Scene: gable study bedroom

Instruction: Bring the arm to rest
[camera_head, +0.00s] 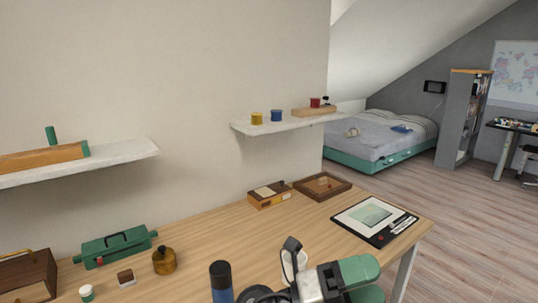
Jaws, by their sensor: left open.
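My left gripper (279,273) is at the bottom middle of the head view, over the near part of the wooden desk (210,238). Its jaws are open and I see nothing between them. Grey and green parts of my arm show just right of it. The lower part of the gripper is cut off by the picture edge. My right gripper is not in view.
A dark-capped blue cylinder (221,283) stands close left of the gripper. A green toolbox (115,247), brown pot (164,261), book-like box (269,195), wooden tray (322,186) and black-framed tablet (374,221) lie on the desk. Wall shelves (120,153) hang above. Floor is clear at right.

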